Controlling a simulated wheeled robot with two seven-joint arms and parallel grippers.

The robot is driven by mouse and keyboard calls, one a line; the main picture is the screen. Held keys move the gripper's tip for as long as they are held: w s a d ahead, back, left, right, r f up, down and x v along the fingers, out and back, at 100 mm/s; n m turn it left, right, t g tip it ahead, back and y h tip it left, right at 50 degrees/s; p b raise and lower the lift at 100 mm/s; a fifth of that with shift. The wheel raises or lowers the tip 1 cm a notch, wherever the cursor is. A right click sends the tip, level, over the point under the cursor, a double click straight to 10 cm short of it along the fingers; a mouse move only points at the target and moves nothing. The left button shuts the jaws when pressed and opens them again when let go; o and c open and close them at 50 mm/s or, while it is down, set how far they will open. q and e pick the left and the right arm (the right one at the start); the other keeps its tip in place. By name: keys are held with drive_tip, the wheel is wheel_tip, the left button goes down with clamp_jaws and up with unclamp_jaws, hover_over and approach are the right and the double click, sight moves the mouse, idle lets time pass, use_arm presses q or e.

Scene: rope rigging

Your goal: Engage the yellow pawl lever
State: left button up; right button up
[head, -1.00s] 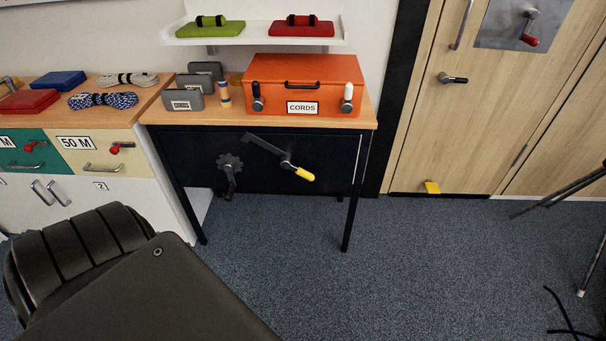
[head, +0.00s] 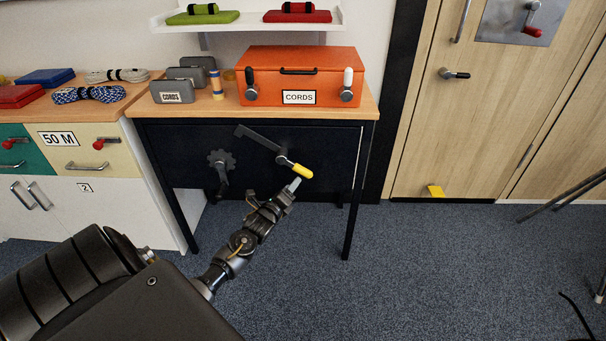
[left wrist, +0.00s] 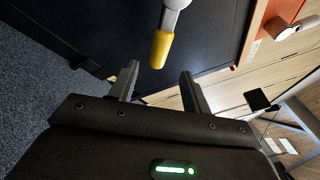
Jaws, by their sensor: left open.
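The pawl lever is a grey bar on the dark panel under the table, with a yellow handle (head: 302,171) at its lower right end. A dark toothed wheel (head: 221,160) with a crank sits to its left, apart from the lever's bar. My left gripper (head: 294,186) is just below the yellow handle in the head view. In the left wrist view my left gripper (left wrist: 158,82) is open, and the yellow handle (left wrist: 161,49) lies ahead of and between its two fingers, with nothing gripped. My right gripper is not in view.
The wooden table (head: 368,105) carries an orange CORDS case (head: 330,64) and grey boxes. Its black front leg (head: 349,220) stands right of the lever. A drawer cabinet (head: 110,148) is at left. Blue carpet (head: 420,270) is open at right.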

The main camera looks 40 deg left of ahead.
sight(302, 173)
use_arm(q)
drive_tip(key=b+x, duration=0.1)
drive_tip(key=x, duration=0.7)
drive_tip(key=shift+w+f, duration=0.1)
drive_tip(key=shift+w, duration=0.2)
drive_tip(key=shift+w+a, duration=0.15)
drive_tip(key=shift+w, duration=0.3)
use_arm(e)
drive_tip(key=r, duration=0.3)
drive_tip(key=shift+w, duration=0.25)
use_arm(q)
clamp_jaws()
